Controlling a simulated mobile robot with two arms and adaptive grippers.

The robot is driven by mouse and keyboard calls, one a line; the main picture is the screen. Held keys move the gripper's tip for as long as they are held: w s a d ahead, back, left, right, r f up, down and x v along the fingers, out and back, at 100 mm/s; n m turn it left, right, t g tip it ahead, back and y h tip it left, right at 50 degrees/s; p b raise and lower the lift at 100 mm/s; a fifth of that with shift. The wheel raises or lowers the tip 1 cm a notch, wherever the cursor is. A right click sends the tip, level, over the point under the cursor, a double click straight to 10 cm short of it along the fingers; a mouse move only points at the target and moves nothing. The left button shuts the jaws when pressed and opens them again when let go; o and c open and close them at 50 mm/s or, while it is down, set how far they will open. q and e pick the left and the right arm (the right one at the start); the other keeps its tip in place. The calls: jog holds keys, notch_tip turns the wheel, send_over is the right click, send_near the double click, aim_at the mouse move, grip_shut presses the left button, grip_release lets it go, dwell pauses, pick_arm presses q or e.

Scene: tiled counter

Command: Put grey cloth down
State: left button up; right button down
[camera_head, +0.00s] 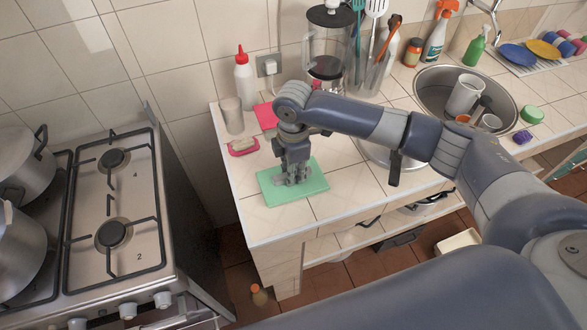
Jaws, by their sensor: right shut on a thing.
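My right gripper (292,179) points down over a flat green rectangle (315,186) near the front left of the counter. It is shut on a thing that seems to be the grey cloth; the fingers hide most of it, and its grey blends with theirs. The fingertips are very close to the green surface; I cannot tell whether they touch it. My left gripper is not in view.
A pink sponge dish (243,147), a white bottle with a red cap (245,78) and a blender (328,45) stand behind. A stove (115,210) is at the left, beyond a gap. The sink (440,88) holds cups. The counter's front left corner is bare.

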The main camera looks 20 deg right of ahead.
jog(key=c, duration=1.5)
grip_release()
jog(key=shift+f, duration=0.15)
jog(key=shift+r+b, duration=1.6)
jog(key=shift+r, duration=4.6)
jog(key=shift+f, duration=0.1)
